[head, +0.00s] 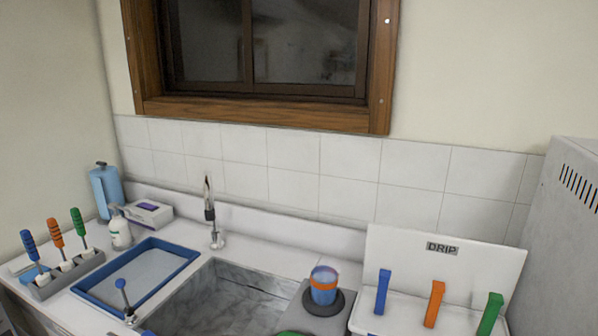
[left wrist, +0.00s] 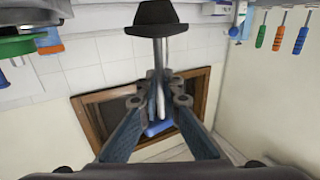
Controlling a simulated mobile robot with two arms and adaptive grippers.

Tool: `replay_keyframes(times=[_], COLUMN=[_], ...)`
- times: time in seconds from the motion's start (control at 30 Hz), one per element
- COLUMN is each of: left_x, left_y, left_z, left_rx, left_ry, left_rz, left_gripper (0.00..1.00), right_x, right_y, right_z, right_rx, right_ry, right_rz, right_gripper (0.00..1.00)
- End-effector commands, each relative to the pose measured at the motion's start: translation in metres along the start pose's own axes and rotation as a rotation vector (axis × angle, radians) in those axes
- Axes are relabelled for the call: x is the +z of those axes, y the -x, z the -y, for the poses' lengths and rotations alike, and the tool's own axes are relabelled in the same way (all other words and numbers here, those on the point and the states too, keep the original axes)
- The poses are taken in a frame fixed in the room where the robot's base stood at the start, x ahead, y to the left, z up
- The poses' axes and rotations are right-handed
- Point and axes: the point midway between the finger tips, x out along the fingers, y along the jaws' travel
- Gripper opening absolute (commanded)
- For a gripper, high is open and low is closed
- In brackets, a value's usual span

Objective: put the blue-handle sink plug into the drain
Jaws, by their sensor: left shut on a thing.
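The sink plug has a black stopper (left wrist: 160,17), a metal shaft and a blue handle (left wrist: 158,128), all seen in the left wrist view. My left gripper (left wrist: 170,92) is shut on its shaft, between stopper and handle. That view is upside down, so the stopper points downward. The grey marbled sink basin (head: 225,300) lies at the bottom middle of the head view. Its drain is not visible, as the frame cuts off the near part of the basin.
The faucet (head: 211,215) stands behind the basin.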

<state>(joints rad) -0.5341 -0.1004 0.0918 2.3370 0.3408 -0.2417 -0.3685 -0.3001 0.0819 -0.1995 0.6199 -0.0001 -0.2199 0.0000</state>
Motion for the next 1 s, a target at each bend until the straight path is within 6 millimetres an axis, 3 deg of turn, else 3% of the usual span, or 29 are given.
replay_keyframes(times=[0.2, 0.4, 0.6, 1.0], left_x=[0.019, 0.021, 0.020, 0.020], left_y=[0.057, 0.090, 0.103, 0.103], left_z=[-0.032, -0.048, -0.053, -0.053], left_rx=[0.039, 0.050, 0.050, 0.050], left_ry=[-0.001, -0.001, -0.002, -0.002], left_rz=[0.006, 0.003, -0.002, -0.001], left_gripper=[0.00, 0.00, 0.00, 0.00], right_x=[0.001, 0.001, 0.001, -0.004], right_y=[-0.009, -0.012, -0.013, -0.013], right_z=[0.001, 0.002, 0.003, 0.003], right_rx=[-0.001, -0.002, -0.003, -0.003], right_ry=[0.000, 0.000, 0.000, -0.001], right_rz=[0.000, 0.000, -0.001, -0.006], right_gripper=[0.33, 0.33, 0.33, 0.29])
